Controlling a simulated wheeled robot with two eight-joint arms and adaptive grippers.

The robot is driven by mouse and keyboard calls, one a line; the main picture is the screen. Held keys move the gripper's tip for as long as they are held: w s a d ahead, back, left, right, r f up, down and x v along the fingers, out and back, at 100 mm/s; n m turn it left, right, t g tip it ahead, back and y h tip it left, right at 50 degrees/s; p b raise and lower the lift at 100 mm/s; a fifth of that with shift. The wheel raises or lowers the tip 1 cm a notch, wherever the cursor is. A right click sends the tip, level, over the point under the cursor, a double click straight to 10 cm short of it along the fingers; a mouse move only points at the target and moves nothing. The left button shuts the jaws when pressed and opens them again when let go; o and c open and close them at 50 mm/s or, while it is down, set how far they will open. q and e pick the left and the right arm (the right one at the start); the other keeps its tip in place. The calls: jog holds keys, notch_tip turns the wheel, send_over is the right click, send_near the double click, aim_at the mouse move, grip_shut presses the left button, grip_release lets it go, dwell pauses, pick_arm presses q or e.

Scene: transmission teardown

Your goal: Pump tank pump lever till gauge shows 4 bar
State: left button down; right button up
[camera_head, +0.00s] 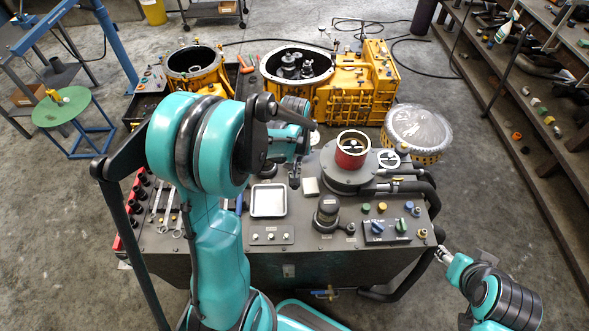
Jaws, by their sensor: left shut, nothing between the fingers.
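A dark grey tank-like unit (342,181) with a red cylinder (351,158) on top stands at the back right of the bench. Beside it is a round white face with dark marks (388,158), which looks like a gauge; its reading is too small to tell. I cannot make out the pump lever for certain. My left gripper (294,182) is shut and empty, pointing down over the bench, left of the tank unit and apart from it. My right gripper (443,255) is low, off the bench's right edge; its fingers are too small to judge.
The bench holds a metal tray (268,201), a black cylindrical device (327,214), a knob panel (388,229) and wrenches (166,209) at left. Black hoses (425,190) run along the right edge. Yellow housings (357,90) stand behind; shelves (535,100) are at right.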

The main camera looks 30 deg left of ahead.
pick_arm(q)
notch_tip(320, 180, down, 8)
jog(key=b, duration=0.7)
notch_tip(320, 180, up, 8)
jog(key=p, duration=0.5)
jog(key=shift+r+p, duration=0.1)
jog(key=shift+p, duration=0.3)
dwell(0.3)
notch_tip(320, 180, down, 8)
jog(key=f+b, duration=0.1)
jog(key=b, duration=0.6)
notch_tip(320, 180, up, 9)
jog(key=p, duration=0.6)
jog(key=shift+f, duration=0.15)
